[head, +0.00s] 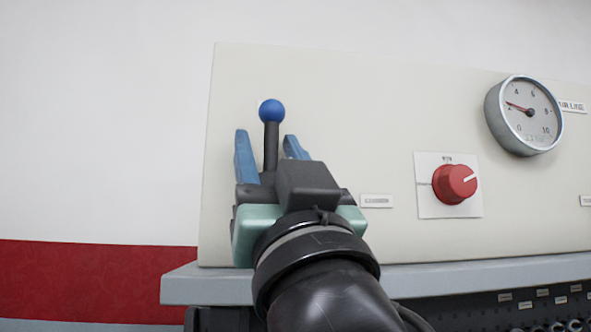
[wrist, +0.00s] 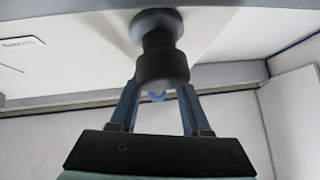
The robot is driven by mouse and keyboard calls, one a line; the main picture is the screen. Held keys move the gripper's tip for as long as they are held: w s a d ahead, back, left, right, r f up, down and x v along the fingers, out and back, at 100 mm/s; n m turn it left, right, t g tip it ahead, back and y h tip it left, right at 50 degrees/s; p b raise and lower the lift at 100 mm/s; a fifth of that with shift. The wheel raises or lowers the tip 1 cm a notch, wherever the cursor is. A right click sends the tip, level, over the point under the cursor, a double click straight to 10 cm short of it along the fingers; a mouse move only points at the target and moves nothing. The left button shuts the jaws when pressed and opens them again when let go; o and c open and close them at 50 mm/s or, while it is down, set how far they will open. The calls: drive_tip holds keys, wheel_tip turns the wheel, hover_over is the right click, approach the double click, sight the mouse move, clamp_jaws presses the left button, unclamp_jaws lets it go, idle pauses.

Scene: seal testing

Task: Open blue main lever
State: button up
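The main lever has a blue ball knob (head: 271,111) on a dark stem (head: 271,147) and points upward in front of the beige panel. My gripper (head: 267,138) is open, with one blue finger on each side of the stem in the head view, below the ball. In the wrist view, the lever's black body (wrist: 161,62) hangs from a round grey mount, and a bit of the blue knob (wrist: 157,97) shows behind it. The fingers (wrist: 158,95) stand on either side of it. Contact is not clear. The lever's lower part is hidden by my gripper in the head view.
To the right on the panel (head: 360,110) are a red knob (head: 454,184) on a white plate, a round gauge (head: 524,115) and small labels. A grey ledge (head: 480,277) runs below the panel. The wall to the left is clear.

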drive_tip(key=b+v, duration=0.5)
drive_tip(key=v, duration=0.8)
drive_tip(key=shift+d, duration=0.1)
drive_tip(key=shift+w+d+f+m+t+h+p, duration=0.15)
drive_tip(key=shift+f+m+t+h, duration=0.5)
drive_tip(key=shift+h, duration=1.1)
drive_tip(key=shift+w+d+f+m+t+h+p, duration=0.1)
drive_tip(key=shift+w+f+m+t+h+p, duration=0.1)
drive_tip(key=shift+f+m+h, duration=1.2)
drive_tip(key=shift+w+d+f+m+t+h+p, duration=0.15)
drive_tip(key=shift+f+m+t+h, duration=0.25)
drive_tip(key=shift+h, duration=1.75)
